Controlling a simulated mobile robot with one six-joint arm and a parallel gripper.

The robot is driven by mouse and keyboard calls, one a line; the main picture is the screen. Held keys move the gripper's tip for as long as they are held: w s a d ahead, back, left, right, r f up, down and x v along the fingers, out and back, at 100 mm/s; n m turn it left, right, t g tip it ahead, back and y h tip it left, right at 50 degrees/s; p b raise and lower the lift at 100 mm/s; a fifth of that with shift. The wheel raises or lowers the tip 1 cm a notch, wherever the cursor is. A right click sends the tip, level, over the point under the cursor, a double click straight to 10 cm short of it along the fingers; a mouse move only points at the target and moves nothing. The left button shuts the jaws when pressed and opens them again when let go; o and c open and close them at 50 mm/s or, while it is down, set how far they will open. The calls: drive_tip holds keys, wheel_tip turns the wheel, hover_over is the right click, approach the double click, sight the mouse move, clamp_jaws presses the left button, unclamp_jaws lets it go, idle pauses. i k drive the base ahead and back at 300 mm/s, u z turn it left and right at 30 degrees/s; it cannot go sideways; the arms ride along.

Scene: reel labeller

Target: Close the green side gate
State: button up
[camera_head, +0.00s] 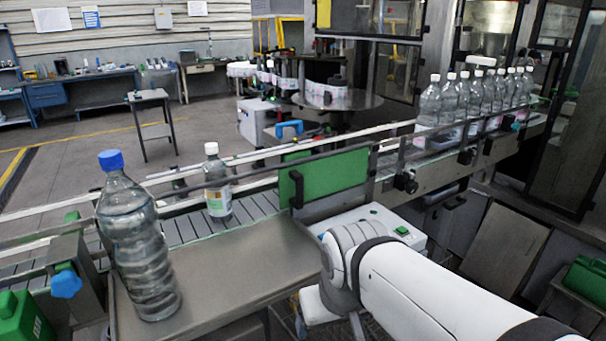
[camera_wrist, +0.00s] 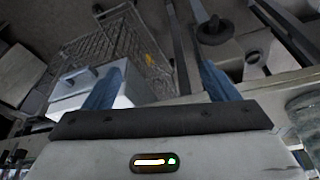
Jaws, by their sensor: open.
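The green side gate (camera_head: 335,178) is a flat green panel at the near side of the conveyor, right of the steel table. A black handle (camera_head: 297,189) stands at its left end. A second green edge shows just behind it; I cannot tell whether the gate is fully shut. My white arm comes in from the lower right, and its wrist is in front of and below the gate. In the wrist view my gripper (camera_wrist: 161,68) has its two blue fingers wide apart with nothing between them. The fingers are hidden in the head view, and the gate is not clearly seen in the wrist view.
A large blue-capped bottle (camera_head: 137,240) stands on the steel table (camera_head: 230,270). A smaller white-capped bottle (camera_head: 217,184) stands on the conveyor. Several bottles (camera_head: 470,100) line the belt at right. A white box (camera_head: 385,222) with a green button lies beside my wrist.

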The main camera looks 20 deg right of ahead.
sight(299, 184)
drive_tip(key=u, duration=0.05)
drive_tip(key=k, duration=1.2)
drive_tip(key=z, duration=0.6)
drive_tip(key=i, duration=1.85)
drive_tip(key=u, duration=0.35)
